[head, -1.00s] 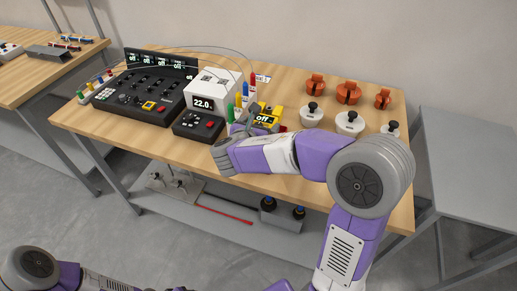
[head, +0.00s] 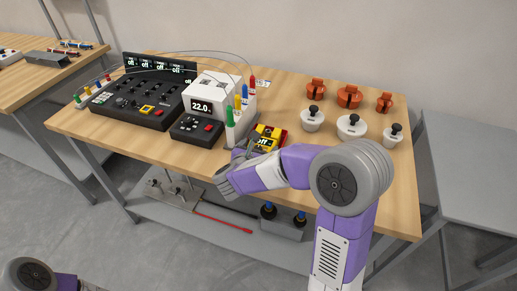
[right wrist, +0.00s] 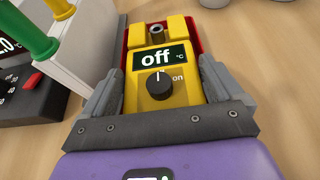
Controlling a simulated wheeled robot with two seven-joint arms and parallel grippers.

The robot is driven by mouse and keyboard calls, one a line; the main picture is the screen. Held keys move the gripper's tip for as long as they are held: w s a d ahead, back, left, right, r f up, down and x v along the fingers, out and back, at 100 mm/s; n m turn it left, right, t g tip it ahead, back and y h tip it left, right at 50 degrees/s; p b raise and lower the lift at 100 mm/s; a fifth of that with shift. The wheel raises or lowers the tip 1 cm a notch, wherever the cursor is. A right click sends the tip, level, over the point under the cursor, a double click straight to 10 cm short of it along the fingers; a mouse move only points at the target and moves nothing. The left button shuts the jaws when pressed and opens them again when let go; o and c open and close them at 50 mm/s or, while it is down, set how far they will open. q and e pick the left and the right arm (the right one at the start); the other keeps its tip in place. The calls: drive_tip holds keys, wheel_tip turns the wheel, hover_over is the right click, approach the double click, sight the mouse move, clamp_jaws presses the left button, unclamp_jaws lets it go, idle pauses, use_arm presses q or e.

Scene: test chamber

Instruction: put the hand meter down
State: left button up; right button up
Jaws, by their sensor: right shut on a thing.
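The hand meter is a yellow block with a dark display reading "off" and a black knob. It shows in the head view (head: 265,143) near the front edge of the wooden bench and in the right wrist view (right wrist: 184,84). My right gripper (right wrist: 160,90) is shut on the meter, one grey finger along each side; in the head view my right gripper (head: 246,160) is partly hidden by its own arm. A red piece (right wrist: 192,38) shows around the meter's far end. I cannot tell whether the meter rests on it. My left gripper is out of view.
A white box (head: 216,92) reading 22.0, with coloured probes in a holder (head: 240,125), stands close left of the meter. A black control box (head: 197,130) is nearby. White knobbed pots (head: 351,127) and orange pieces (head: 348,96) stand right. Bare wood lies between.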

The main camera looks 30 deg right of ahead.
drive_tip(key=o, duration=0.9)
drive_tip(key=shift+f, duration=0.1)
drive_tip(key=shift+r, duration=0.2)
drive_tip(key=p+v, duration=0.3)
drive_tip(key=v, duration=0.9)
drive_tip(key=shift+w, duration=0.1)
